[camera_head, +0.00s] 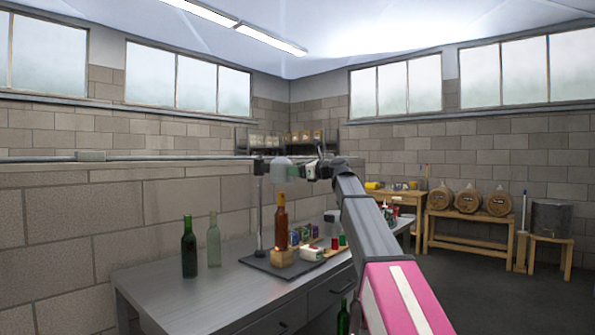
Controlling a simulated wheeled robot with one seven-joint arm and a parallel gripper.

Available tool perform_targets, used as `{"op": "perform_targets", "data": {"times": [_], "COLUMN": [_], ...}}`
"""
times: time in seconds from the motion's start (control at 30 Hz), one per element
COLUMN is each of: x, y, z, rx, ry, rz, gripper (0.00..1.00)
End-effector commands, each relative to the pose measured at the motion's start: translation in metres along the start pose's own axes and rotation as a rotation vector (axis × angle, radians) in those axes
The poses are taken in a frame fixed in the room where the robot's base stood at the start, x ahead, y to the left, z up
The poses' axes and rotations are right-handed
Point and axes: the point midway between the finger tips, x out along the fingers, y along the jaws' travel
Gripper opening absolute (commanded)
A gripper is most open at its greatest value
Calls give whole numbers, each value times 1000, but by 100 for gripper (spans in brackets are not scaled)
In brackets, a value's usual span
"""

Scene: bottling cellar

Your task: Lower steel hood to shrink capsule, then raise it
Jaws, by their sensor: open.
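The steel hood (282,169) is a small pale dome on a dark upright post (259,207), raised above a bottle. The amber bottle (281,222) stands upright on a wooden block (283,258), directly below the hood. A gap shows between the hood and the bottle's top. The bottle's neck looks reddish, but the capsule is too small to make out clearly. My gripper (311,171) is at the hood's height, just to its right, with its jaws open. I cannot tell whether it touches the hood or a handle.
A dark green bottle (189,248) and a clear bottle (214,240) stand left on the grey bench (190,292). Small boxes (311,253) and red and green capsules crowd the right of the block. The bench's front left is clear. Barrels (467,201) stand far right.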

Motion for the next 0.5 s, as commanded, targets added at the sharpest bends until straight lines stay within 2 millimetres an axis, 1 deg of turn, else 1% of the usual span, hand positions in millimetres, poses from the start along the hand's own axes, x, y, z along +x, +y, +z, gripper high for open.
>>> {"op": "perform_targets", "data": {"times": [0.07, 0.1, 0.17, 0.2, 0.3, 0.43, 0.5], "x": [0, 0, 0, 0, 0, -1, -1], "y": [0, 0, 0, 0, 0, 1, 3], "z": [0, 0, 0, 0, 0, -4, -12], "rx": [0, 0, 0, 0, 0, 1, 1], "ry": [0, 0, 0, 0, 0, 0, 0], "rz": [0, 0, 0, 0, 0, 1, 1], "gripper": [64, 61, 42, 29, 0, 0, 0]}}
